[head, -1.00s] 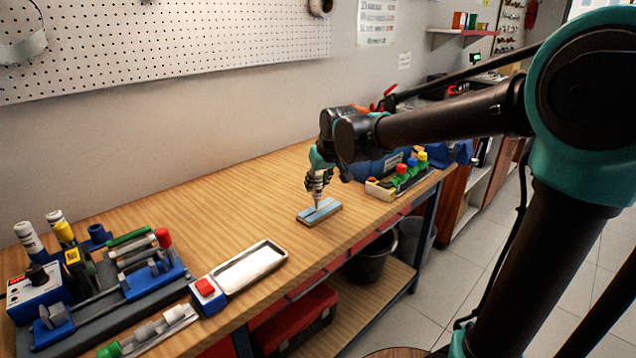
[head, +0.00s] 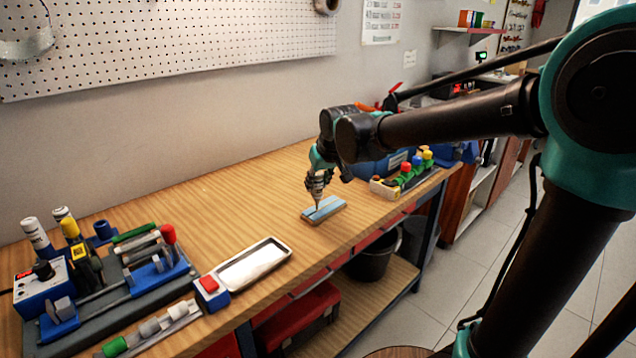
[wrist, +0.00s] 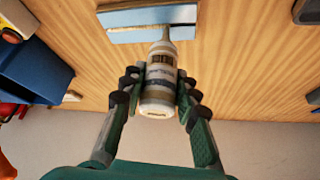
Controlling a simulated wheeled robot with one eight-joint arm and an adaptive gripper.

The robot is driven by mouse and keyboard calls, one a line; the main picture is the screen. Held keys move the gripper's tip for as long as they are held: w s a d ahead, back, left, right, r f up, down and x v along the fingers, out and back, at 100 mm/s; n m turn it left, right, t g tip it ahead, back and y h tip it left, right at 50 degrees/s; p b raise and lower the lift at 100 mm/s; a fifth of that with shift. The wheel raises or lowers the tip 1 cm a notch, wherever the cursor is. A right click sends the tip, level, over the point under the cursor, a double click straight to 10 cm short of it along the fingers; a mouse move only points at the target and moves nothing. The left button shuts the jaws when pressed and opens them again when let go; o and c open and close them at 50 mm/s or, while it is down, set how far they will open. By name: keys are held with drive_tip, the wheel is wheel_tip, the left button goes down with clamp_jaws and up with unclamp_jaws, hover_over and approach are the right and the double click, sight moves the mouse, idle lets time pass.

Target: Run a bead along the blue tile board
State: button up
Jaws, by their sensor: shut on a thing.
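The blue tile board (head: 330,207) lies flat on the wooden bench near its front edge. In the wrist view the board (wrist: 122,20) crosses the top, with a pale line along its length. My gripper (head: 319,182) is above the board, pointing down. It is shut on a pale bottle (wrist: 158,88) with a narrow nozzle, its fingers on both sides of the body in the wrist view (wrist: 158,80). The nozzle tip is at the board, towards its left part in the head view. I cannot tell whether the tip touches it. The bottle hides part of the board.
A metal tray (head: 252,264) and a red-topped blue box (head: 210,292) lie left of the board. A dark tool stand (head: 110,290) fills the bench's left end. A rack with coloured caps (head: 385,187) stands to the right. The bench middle is clear.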

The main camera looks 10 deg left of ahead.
drive_tip(key=shift+s+a, duration=0.15)
drive_tip(key=shift+s, duration=0.05)
drive_tip(key=shift+s+a, duration=0.25)
drive_tip(key=shift+s+a, duration=0.1)
drive_tip(key=shift+s, duration=0.1)
drive_tip(key=shift+o, duration=1)
drive_tip(key=shift+c, duration=1)
drive_tip(key=shift+s+a, duration=0.35)
drive_tip(key=shift+s, duration=0.1)
drive_tip(key=shift+s+a, duration=0.25)
drive_tip(key=shift+s, duration=0.1)
